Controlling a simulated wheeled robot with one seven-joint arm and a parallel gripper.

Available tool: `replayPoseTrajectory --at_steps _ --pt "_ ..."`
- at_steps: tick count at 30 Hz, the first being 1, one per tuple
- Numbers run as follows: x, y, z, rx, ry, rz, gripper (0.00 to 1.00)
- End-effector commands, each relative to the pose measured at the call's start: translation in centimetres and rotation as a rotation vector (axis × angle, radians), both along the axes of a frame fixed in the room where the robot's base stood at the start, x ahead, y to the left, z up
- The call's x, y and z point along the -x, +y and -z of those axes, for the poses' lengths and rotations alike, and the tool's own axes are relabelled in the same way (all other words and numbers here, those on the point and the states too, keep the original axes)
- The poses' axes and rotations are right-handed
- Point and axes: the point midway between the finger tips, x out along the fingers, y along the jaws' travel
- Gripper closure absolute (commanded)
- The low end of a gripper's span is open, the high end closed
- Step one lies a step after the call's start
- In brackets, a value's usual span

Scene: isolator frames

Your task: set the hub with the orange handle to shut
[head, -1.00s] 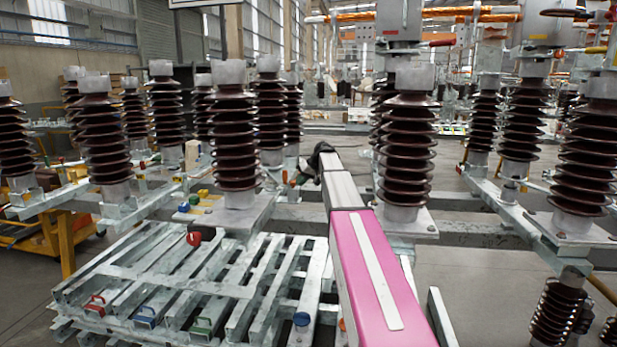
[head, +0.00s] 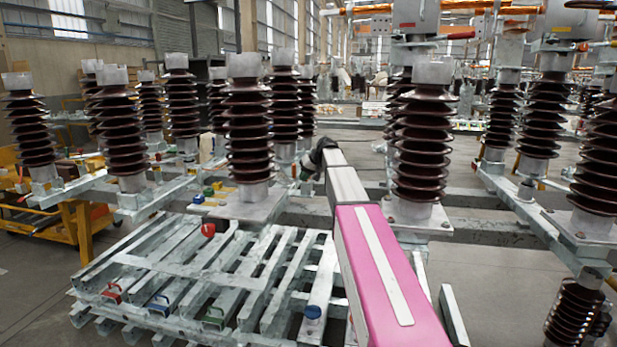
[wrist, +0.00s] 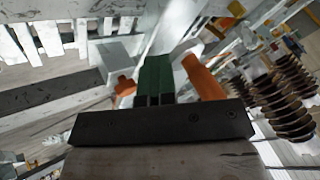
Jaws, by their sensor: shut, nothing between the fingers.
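In the wrist view my gripper (wrist: 154,82) is shut, its two dark green fingers together with nothing between them, above the dark palm bar. An orange handle part (wrist: 205,78) shows just right of the fingers, and a smaller orange part (wrist: 125,86) shows just left. I cannot tell whether they join behind the fingers or whether the fingers touch them. The hub's own marks and setting are not readable.
A slatted metal frame (head: 190,262) lies at the front left, with red (head: 112,293), blue (head: 158,305) and green (head: 213,318) handles. A red knob (head: 208,230) and a blue knob (head: 312,312) are nearby. Brown ribbed insulators (head: 421,150) stand around my arm.

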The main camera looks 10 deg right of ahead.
Motion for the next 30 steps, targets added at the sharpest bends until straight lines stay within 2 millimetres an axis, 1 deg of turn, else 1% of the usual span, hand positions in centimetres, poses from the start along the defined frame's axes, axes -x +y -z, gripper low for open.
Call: replayPoseTrajectory --at_steps 1,6,11,15,21,24,30 --pt "0.5 1.0 0.0 -0.001 0.000 0.026 1.00" --pt "0.9 4.2 0.0 -0.001 0.000 0.152 1.00" --pt "0.8 7.2 0.0 -0.002 0.000 0.274 1.00" --pt "0.4 9.3 0.0 -0.002 0.001 0.281 1.00" --pt "-0.1 11.6 0.0 -0.002 0.002 0.279 1.00" --pt "-0.3 12.3 0.0 -0.002 0.001 0.280 1.00" --pt "-0.5 12.9 0.1 -0.002 0.002 0.281 1.00"
